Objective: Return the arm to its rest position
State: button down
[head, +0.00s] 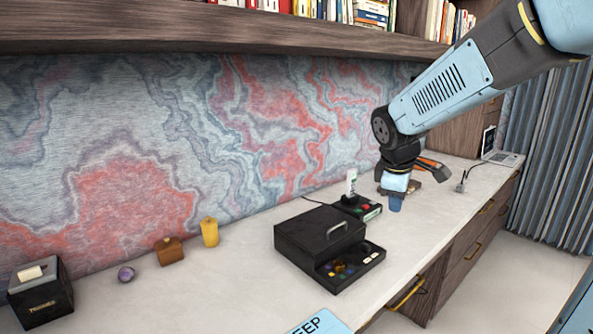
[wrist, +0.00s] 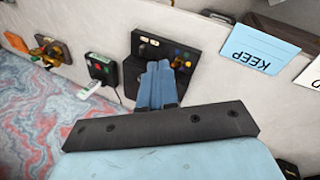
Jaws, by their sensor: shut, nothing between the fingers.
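My arm reaches in from the upper right of the head view. My gripper (head: 396,207) points down over the right part of the desk, just right of a small black device with a white upright stick (head: 351,188). In the wrist view, the blue fingers of my gripper (wrist: 158,72) are together with nothing between them. They overlap part of the black box in that picture. I cannot tell the exact height of the fingertips above the desk.
A black box with a handle (head: 318,234) and a tray of coloured pieces stands mid-desk. A yellow cylinder (head: 209,233), brown block (head: 169,251), purple item (head: 126,274) and black dispenser (head: 40,299) stand left. A blue KEEP card (head: 321,323) lies in front. A shelf edge (head: 200,31) overhangs.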

jog(key=s+r+m+t+y, duration=0.1)
jog(key=s+r+m, duration=0.1)
jog(key=s+m, duration=0.4)
jog(key=s+r+m+y, duration=0.1)
jog(key=s+m, duration=0.5)
jog(key=s, duration=0.7)
jog(key=shift+d+r+t, duration=0.4)
jog(key=shift+r, duration=0.35)
jog(key=c, duration=1.8)
grip_release()
